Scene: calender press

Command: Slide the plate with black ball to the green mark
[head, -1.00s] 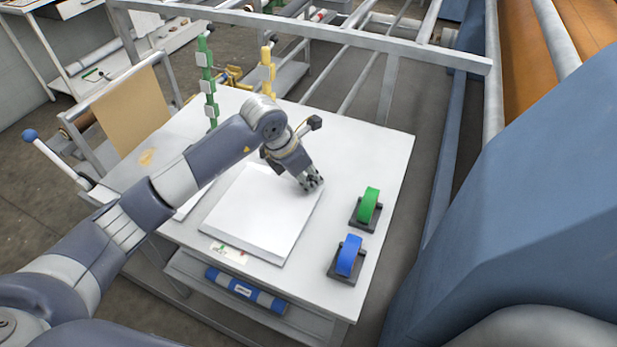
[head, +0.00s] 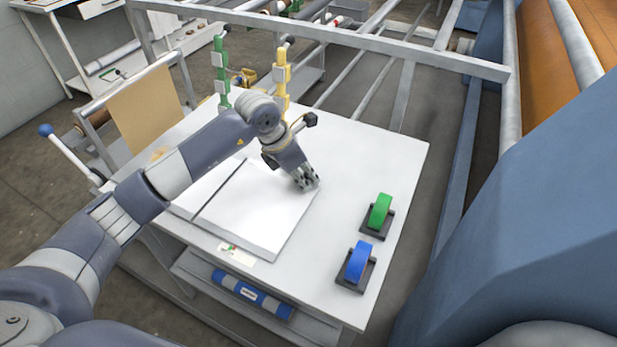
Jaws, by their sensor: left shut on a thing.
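A white plate (head: 255,212) lies flat on the white table (head: 385,165). My left gripper (head: 306,184) is shut at the plate's right-hand far corner, pointing down; its fingers hide what they hold. No black ball shows clearly on the plate; a dark knob (head: 310,119) shows beside my left wrist, and I cannot tell if it belongs to the arm. A second white sheet (head: 200,196) lies along the plate's left side, partly behind my arm. A card (head: 238,255) with small green and red marks lies at the table's front edge. My right gripper is out of view.
A green post (head: 221,70) and a yellow post (head: 281,75) stand at the back. The blue machine (head: 520,230) is at far right. The table's right part is mostly clear.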

